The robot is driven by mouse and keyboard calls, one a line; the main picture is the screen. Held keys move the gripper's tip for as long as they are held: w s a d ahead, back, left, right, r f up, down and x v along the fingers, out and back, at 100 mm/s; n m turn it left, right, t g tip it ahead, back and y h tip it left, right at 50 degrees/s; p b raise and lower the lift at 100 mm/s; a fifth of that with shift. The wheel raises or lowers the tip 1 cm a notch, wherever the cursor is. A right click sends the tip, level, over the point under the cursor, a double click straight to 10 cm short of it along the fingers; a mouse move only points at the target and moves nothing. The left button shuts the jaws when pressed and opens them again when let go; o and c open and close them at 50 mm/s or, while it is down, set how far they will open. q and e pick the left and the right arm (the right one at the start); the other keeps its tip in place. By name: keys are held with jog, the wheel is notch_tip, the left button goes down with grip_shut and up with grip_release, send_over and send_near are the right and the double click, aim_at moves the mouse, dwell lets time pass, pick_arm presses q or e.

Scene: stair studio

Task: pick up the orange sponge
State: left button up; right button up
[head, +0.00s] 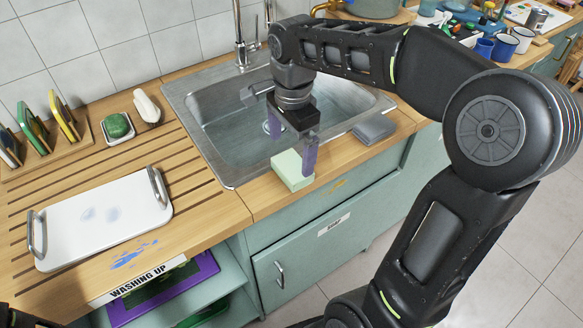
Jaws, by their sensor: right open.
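I see no orange sponge in the head view. A pale green sponge-like block (292,170) lies on the wooden counter at the sink's front edge. My right gripper (290,146) is open above the sink's front rim, its two purple fingers pointing down. One finger comes down at the block's right side and the other is farther back over the basin. I cannot tell whether a finger touches the block. A grey sponge-like block (374,129) lies right of the gripper by the sink rim. My left gripper does not show.
The metal sink (225,125) is behind the block. Left are a white tray with metal handles (105,220), a green scrubber in a dish (117,126) and a wooden rack (45,145). Blue mugs (503,46) stand at the back right. My right arm covers much of the right side.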

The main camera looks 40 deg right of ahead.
aim_at(293, 165)
jog(key=shift+f, duration=0.6)
jog(key=f, duration=0.5)
jog(key=shift+d+f+p, duration=0.1)
jog(key=shift+d+p, duration=0.1)
jog(key=shift+p, duration=0.15)
jog(key=shift+c, duration=0.2)
jog(key=c, duration=1.2)
notch_tip(293, 165, up, 10)
jog(key=shift+r, duration=0.1)
jog(key=shift+c, duration=0.2)
